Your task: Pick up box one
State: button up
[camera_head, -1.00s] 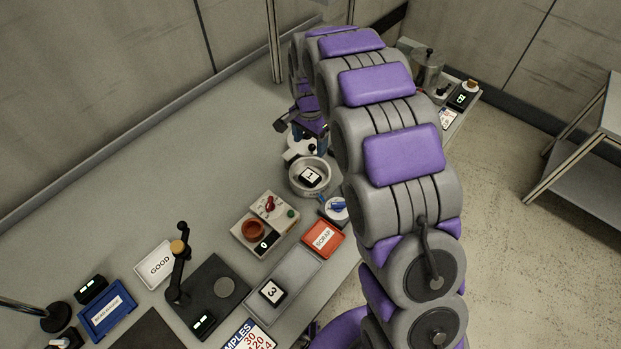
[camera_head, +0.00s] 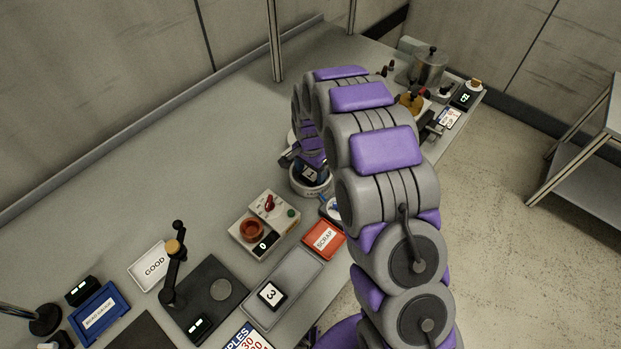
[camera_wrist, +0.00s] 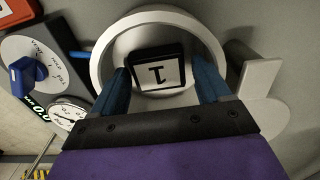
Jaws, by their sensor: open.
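Box one is a small black box with a white face marked 1 (camera_wrist: 158,71). It sits inside a round, pale, ring-walled dish (camera_wrist: 215,42). In the wrist view the two blue fingers of my gripper (camera_wrist: 160,85) are apart, one on each side of the box, reaching inside the ring. I cannot tell whether either finger touches the box. In the head view the box (camera_head: 310,174) shows just under my gripper (camera_head: 308,160), with the dish (camera_head: 312,190) partly covered by my arm.
A dial unit with a blue knob (camera_wrist: 28,72) and a round gauge stands beside the dish. A red SCRAP tray (camera_head: 324,240), a control box (camera_head: 263,222) and a tray holding box 3 (camera_head: 271,294) are nearer. The table's back left is clear.

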jog(key=shift+f, duration=0.1)
jog(key=shift+c, duration=0.2)
jog(key=c, duration=0.8)
